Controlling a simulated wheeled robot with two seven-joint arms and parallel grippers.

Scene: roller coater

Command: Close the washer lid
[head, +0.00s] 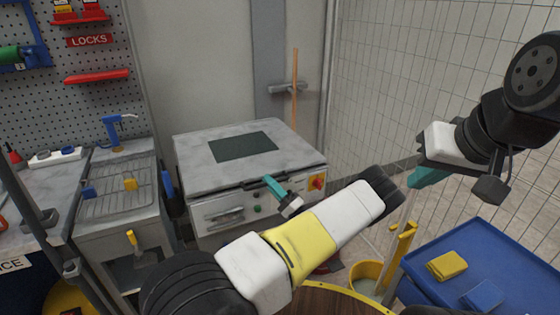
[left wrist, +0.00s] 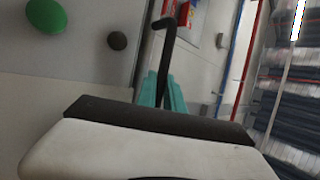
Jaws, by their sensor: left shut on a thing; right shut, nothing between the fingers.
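The washer (head: 225,214) is a grey metal box against the wall. Its lid (head: 200,172), with a dark window (head: 243,146), lies about flat over the body; I cannot tell whether a thin gap is left at the front. A dark handle (head: 252,184) runs along the lid's front edge. My left gripper (head: 273,183), with teal fingers, is shut on this handle. In the left wrist view the black handle (left wrist: 166,50) runs into the teal fingers (left wrist: 170,92). My right gripper (head: 424,178) is shut and empty, raised at the right, away from the washer.
The washer's front carries a green button (head: 257,209) and a red and yellow switch (head: 317,182). A sink bench (head: 105,222) stands on the left. A blue table (head: 500,250) with yellow and blue cloths and a yellow bucket (head: 367,275) are at the lower right.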

